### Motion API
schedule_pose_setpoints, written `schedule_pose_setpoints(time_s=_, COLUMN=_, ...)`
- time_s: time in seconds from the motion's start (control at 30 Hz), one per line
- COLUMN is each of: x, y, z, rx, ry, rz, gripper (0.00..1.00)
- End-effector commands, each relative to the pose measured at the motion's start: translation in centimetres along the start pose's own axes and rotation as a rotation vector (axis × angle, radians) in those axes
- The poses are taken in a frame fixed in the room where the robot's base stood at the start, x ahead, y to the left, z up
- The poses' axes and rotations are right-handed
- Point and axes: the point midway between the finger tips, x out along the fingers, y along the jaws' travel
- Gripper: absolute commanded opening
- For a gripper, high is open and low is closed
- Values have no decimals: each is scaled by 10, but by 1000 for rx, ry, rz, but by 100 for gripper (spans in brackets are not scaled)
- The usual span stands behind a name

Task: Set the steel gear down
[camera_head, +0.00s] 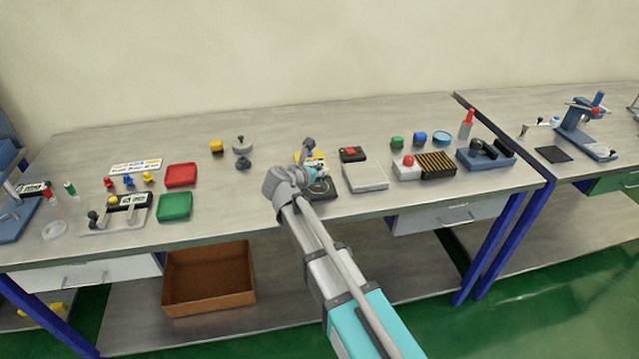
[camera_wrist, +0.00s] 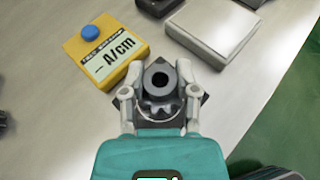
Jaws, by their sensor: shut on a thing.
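In the wrist view my gripper (camera_wrist: 160,76) is shut on the steel gear (camera_wrist: 158,98), a grey toothed piece with a round dark hole in its hub, held between the two fingers. Below it is a dark square pad (camera_wrist: 203,99), mostly covered by the gear and fingers. I cannot tell whether the gear touches the pad. In the head view my arm reaches over the middle of the bench, and the gear and fingertips are hidden behind it.
A yellow gauge box (camera_wrist: 103,55) with a blue button stands close beyond the left finger. A pale flat box (camera_wrist: 213,28) lies to the upper right; it also shows in the head view (camera_head: 364,177). Bare bench (camera_head: 235,205) is free left of my arm. Red (camera_head: 180,175) and green (camera_head: 174,207) trays stand further left.

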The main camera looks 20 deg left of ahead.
Motion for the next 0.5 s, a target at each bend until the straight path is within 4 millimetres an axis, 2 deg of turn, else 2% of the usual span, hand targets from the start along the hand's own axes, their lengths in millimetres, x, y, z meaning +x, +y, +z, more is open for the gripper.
schedule_pose_setpoints(time_s=0.33, x=1, y=0, z=0, rx=0, ry=-1, rz=0, gripper=0)
schedule_pose_setpoints(time_s=0.5, x=7, y=3, z=-6, rx=0, ry=-1, rz=0, gripper=0)
